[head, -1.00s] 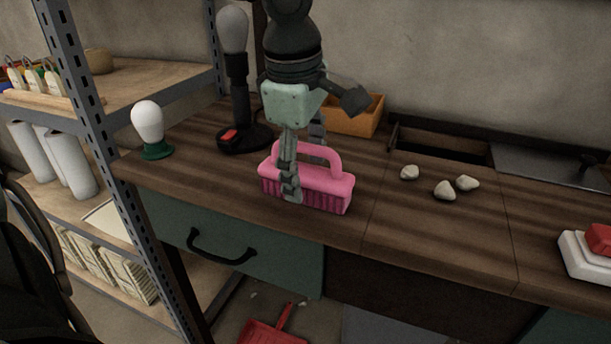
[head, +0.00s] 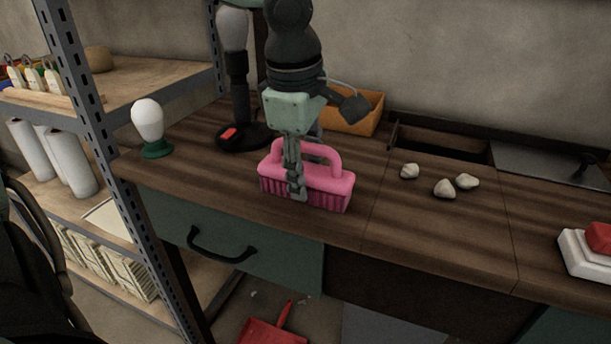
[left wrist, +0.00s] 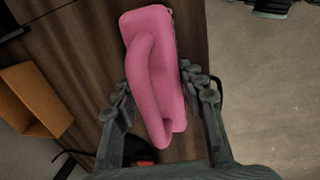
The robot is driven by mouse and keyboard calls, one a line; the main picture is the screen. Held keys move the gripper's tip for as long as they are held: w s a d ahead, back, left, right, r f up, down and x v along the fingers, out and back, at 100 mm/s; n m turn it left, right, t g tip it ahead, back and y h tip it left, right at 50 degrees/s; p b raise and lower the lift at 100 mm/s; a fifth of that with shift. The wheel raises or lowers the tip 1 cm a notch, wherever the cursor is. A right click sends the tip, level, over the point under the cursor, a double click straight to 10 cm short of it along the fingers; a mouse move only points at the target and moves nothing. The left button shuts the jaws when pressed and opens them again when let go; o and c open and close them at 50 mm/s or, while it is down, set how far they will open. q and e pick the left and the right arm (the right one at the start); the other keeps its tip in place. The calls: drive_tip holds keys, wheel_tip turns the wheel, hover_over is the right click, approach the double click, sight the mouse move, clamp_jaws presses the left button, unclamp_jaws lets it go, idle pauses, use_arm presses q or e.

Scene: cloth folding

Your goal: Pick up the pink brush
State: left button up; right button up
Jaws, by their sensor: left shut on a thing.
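The pink brush (head: 328,181) stands upright on the wooden workbench, bristles down and its loop handle on top. My left gripper (head: 299,180) comes down from above at the brush's left part, one finger in front of it and the other mostly hidden behind. In the left wrist view the brush (left wrist: 153,75) lies between the two fingers of the gripper (left wrist: 158,88), which is shut on it. I cannot tell whether the brush is clear of the bench. My right gripper is not in view.
A black lamp (head: 240,125) and a bulb on a green base (head: 149,125) stand to the left. An orange bin (head: 352,118) is behind the brush. Several pale stones (head: 444,188) lie to the right. A red button on a white base (head: 588,256) is at the far right.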

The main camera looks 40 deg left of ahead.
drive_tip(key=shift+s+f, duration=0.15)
use_arm(q)
drive_tip(key=shift+r, duration=0.5)
drive_tip(key=r, duration=0.2)
drive_tip(key=s+r, duration=0.1)
drive_tip(key=r, duration=0.1)
drive_tip(key=shift+a, duration=0.15)
drive_tip(key=s+a+r+b, duration=0.1)
drive_tip(key=s+a+r, duration=0.2)
drive_tip(key=s+r, duration=0.3)
drive_tip(key=s, duration=0.4)
drive_tip(key=shift+a, duration=0.2)
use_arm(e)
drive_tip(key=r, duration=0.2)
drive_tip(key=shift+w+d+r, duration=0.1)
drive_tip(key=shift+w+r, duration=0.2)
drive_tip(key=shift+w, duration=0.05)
